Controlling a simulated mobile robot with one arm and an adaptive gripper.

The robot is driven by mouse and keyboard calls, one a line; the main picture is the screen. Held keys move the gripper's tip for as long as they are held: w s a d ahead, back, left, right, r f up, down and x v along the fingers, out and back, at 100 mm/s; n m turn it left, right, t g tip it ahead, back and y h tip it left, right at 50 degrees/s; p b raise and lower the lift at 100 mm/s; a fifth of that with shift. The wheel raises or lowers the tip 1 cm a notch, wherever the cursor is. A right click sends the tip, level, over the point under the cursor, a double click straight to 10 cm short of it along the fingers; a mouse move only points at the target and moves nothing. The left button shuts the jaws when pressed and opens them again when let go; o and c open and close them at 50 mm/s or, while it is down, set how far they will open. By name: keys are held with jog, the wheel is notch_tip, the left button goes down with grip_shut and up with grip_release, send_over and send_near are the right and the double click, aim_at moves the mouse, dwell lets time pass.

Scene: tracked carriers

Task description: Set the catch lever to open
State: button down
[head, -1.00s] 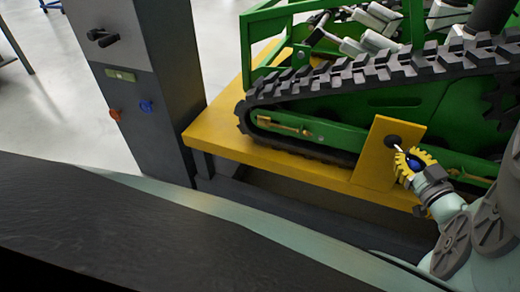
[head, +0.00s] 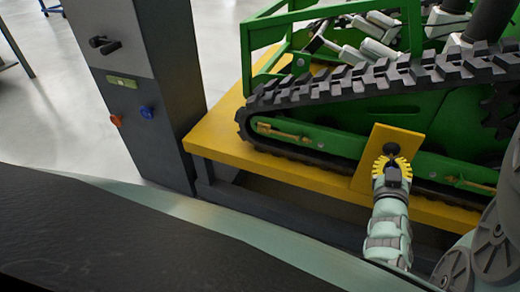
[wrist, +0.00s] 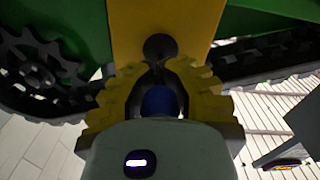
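The catch lever's black pivot (head: 390,149) sits on an upright yellow plate (head: 400,137) beside the green tracked carrier (head: 320,140). In the wrist view the pivot (wrist: 160,47) is straight ahead, and the lever's blue knob (wrist: 160,101) lies between my fingers. My gripper (head: 391,165) has yellow toothed fingers and is just below and in front of the pivot. In the wrist view its fingertips (wrist: 161,68) come close together around the lever, in front of the pivot. The lever's shaft is mostly hidden by the fingers, and the knob is hidden in the head view.
A grey cabinet (head: 150,150) stands at the left with a black handle (head: 105,45), a red knob (head: 116,121) and a blue knob (head: 147,112). The carrier rests on a yellow platform (head: 215,140). Its black track (head: 380,80) runs above the plate. Open floor (head: 40,120) lies far left.

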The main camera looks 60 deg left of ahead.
jog(key=shift+s+a+r+m+t+h+b, duration=0.3)
jog(key=shift+a+t+h+b, duration=0.1)
jog(key=shift+a+h, duration=0.15)
jog(key=shift+a+r+y, duration=0.15)
jog(key=shift+a+y, duration=0.05)
jog(key=shift+y, duration=0.05)
dwell(1.0)
jog(key=c, duration=1.5)
grip_release()
jog(key=shift+s, duration=0.2)
jog(key=o, duration=0.3)
jog(key=shift+s+a+f, duration=0.2)
jog(key=shift+s+f, duration=0.15)
jog(key=shift+s, duration=0.1)
jog(key=o, duration=0.5)
jog(key=shift+w+d+f, duration=0.15)
jog(key=shift+w, duration=0.05)
jog(key=shift+c, duration=0.2)
jog(key=shift+s, duration=0.1)
